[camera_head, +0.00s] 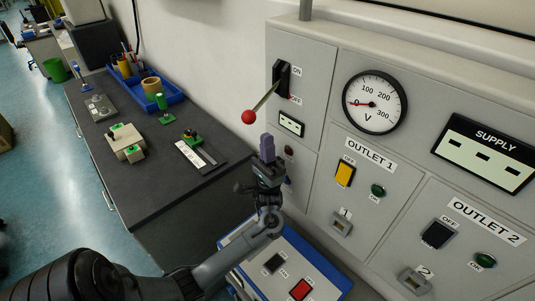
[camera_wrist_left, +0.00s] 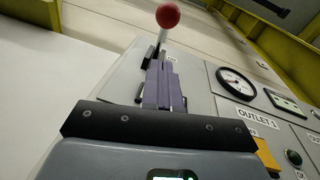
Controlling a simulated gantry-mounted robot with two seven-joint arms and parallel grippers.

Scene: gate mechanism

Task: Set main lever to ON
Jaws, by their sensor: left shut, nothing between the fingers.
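The main lever is a metal rod with a red ball knob (camera_head: 248,117), coming out of a black slot (camera_head: 282,78) on the grey panel. It slopes down and outward from the slot, toward the OFF side; the ON label (camera_head: 297,71) is above. My left gripper (camera_head: 267,141) has its purple fingers shut and empty, pointing up. In the head view they appear just below and right of the knob, with a visible gap. In the left wrist view, the red knob (camera_wrist_left: 168,15) shows beyond the fingertips (camera_wrist_left: 161,66). My right gripper is not in view.
The panel holds a voltmeter (camera_head: 375,102), a yellow OUTLET 1 switch (camera_head: 345,174) and a black OUTLET 2 switch (camera_head: 437,234). A blue-edged box (camera_head: 277,282) with a red switch lies below my gripper. A dark workbench (camera_head: 150,186) with small items stands left.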

